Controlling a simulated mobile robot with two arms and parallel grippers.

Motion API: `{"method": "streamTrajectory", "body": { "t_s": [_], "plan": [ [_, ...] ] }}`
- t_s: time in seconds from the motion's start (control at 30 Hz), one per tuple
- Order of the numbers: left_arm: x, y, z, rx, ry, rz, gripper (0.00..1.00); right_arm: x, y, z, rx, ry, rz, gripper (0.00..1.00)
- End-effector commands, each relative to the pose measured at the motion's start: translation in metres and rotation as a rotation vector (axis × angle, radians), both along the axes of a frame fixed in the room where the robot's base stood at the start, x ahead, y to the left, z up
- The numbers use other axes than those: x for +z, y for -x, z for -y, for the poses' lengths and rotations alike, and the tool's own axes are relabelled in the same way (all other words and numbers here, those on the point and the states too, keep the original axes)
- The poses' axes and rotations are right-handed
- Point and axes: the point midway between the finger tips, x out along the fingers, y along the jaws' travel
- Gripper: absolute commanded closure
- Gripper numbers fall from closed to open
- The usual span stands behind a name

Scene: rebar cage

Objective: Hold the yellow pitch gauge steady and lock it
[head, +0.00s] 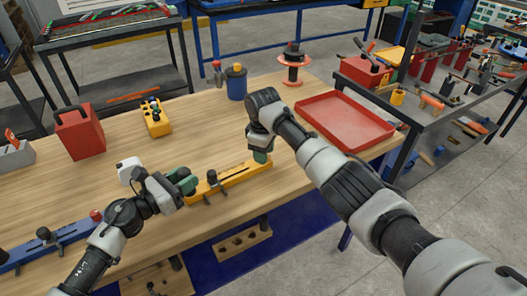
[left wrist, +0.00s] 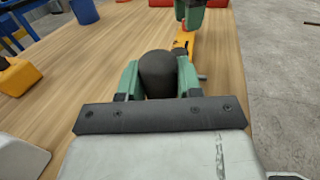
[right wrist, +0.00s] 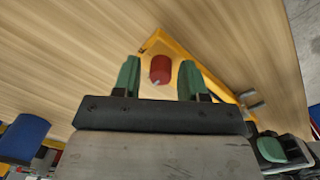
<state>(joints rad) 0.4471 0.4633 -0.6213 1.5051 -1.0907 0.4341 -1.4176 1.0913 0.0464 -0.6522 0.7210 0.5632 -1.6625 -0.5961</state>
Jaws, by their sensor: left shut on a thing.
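The yellow pitch gauge (head: 232,181) lies along the front edge of the wooden workbench. My left gripper (head: 184,182) is at the gauge's left end. In the left wrist view its green fingers (left wrist: 158,85) are shut on a round black knob (left wrist: 157,72), with the yellow bar (left wrist: 184,38) running beyond it. My right gripper (head: 261,158) points down over the gauge's right end. In the right wrist view its fingers (right wrist: 154,82) are apart, with a red knob (right wrist: 160,69) between them and gaps on both sides. In the head view this red knob is hidden by the gripper.
A blue gauge (head: 50,245) with a red knob lies at the bench's left front. A red tray (head: 345,121) is at the right. A red box (head: 78,132), a yellow block (head: 156,118), a blue can (head: 236,82) and an orange spool (head: 292,65) stand further back. The bench middle is clear.

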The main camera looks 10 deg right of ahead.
Motion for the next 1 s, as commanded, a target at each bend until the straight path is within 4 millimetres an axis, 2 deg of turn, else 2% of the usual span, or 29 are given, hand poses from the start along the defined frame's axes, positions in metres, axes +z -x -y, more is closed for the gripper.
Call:
{"method": "streamTrajectory", "body": {
  "t_s": [0.3, 0.43, 0.57, 0.8, 1.0],
  "plan": [
    [0.000, 0.000, 0.000, 0.001, -0.001, -0.001, 1.00, 0.000, 0.000, -0.001, 0.000, -0.001, 0.000, 0.50],
    [0.000, 0.000, 0.000, 0.001, -0.001, -0.001, 1.00, 0.009, 0.000, -0.001, 0.000, -0.002, 0.002, 0.50],
    [0.000, 0.000, 0.000, 0.001, 0.000, 0.000, 1.00, 0.032, 0.000, -0.001, 0.001, -0.003, 0.004, 0.50],
    [0.000, 0.000, 0.000, 0.001, 0.000, 0.000, 1.00, 0.084, 0.002, -0.002, 0.000, -0.002, 0.004, 0.50],
    [0.000, 0.000, 0.000, 0.001, 0.000, 0.000, 1.00, 0.112, 0.003, -0.002, -0.001, -0.002, 0.001, 0.50]
  ]
}}
